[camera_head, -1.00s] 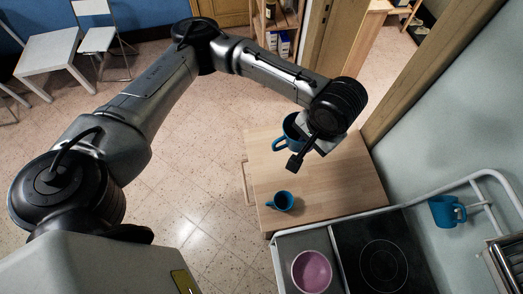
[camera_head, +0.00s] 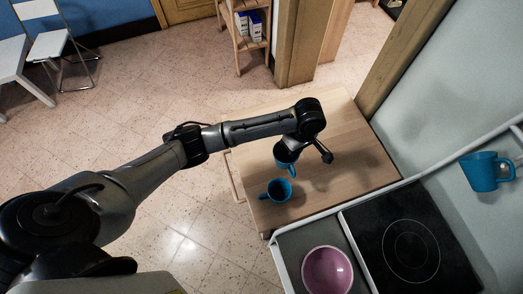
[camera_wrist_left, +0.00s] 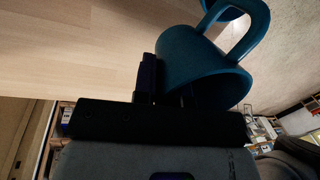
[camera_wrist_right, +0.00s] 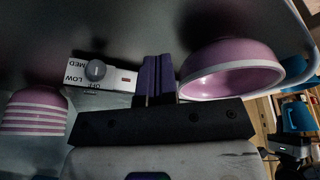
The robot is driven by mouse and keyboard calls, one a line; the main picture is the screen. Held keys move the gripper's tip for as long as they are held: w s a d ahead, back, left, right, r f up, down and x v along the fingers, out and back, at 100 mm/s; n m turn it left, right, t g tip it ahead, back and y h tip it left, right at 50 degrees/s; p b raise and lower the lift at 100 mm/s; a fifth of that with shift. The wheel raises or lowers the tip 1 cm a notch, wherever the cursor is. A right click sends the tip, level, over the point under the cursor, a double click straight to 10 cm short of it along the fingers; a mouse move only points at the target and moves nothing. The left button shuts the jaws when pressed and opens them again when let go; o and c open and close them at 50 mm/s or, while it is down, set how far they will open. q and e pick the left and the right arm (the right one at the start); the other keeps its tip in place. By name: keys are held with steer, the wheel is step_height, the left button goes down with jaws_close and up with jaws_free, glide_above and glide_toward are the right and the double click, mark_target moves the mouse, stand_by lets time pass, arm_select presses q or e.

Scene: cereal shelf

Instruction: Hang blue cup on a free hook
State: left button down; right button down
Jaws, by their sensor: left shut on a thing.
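My left gripper (camera_head: 288,147) is shut on the wall of a blue cup (camera_head: 287,159) over the wooden table. In the left wrist view the fingers (camera_wrist_left: 163,85) are at the rim of the held cup (camera_wrist_left: 205,72), and its handle points up and right. I cannot tell whether this cup touches the table. A second blue cup (camera_head: 276,191) stands close by, nearer the stove, handle to the left. A third blue cup (camera_head: 484,171) hangs on the rail by the right wall. My right gripper (camera_wrist_right: 157,79) looks shut and empty; it is outside the head view. No free hook is clearly visible.
The wooden table (camera_head: 345,140) is clear on its right side. A black cooktop (camera_head: 405,248) adjoins it, with a pink bowl (camera_head: 327,271) beside it. The pink bowl (camera_wrist_right: 232,69), a control knob (camera_wrist_right: 95,70) and a striped pink vessel (camera_wrist_right: 35,112) surround the right gripper.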

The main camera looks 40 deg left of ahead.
arm_select(q)
steer(key=a+f, duration=0.2)
steer(key=a, duration=0.1)
steer(key=a+f, duration=0.2)
steer(key=a, duration=0.2)
steer(key=a+f, duration=0.2)
steer(key=a, duration=0.1)
steer(key=shift+s+a+f+b, duration=0.2)
steer(key=shift+s+a+b, duration=0.1)
steer(key=shift+s+a, duration=0.1)
arm_select(e)
steer(key=shift+w+a+f, duration=0.1)
steer(key=shift+f, duration=0.25)
arm_select(q)
steer(key=shift+f+b, duration=0.3)
steer(key=shift+f, duration=1.65)
arm_select(e)
steer(key=shift+f, duration=0.3)
arm_select(q)
steer(key=shift+f, duration=0.15)
arm_select(e)
steer(key=shift+r, duration=0.1)
arm_select(q)
steer(key=c, duration=1.2)
jaws_free()
steer(key=shift+o, duration=0.2)
